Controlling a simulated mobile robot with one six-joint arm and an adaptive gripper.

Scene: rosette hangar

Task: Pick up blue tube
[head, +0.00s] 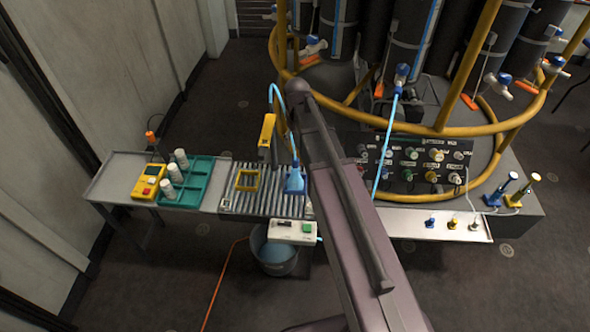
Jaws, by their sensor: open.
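Two light blue tubes are in the head view. One blue tube (388,140) hangs from a blue-and-white valve (402,74) on the round frame and runs down past the dark connector panel. The other blue tube (283,110) loops beside a yellow upright piece (267,130) and runs down to a blue fitting (294,181) at the roller bench. I cannot tell which one the task means. My arm crosses the middle of the picture and hides part of the bench and panel. My gripper does not show.
A green tray (190,184) with white cylinders and a yellow device (149,183) stand on the left table. A yellow frame (247,180) lies on the rollers (235,202). A bucket (280,258) stands below. Yellow rails (520,125) ring dark cylinders. A shelf (400,226) holds small connectors.

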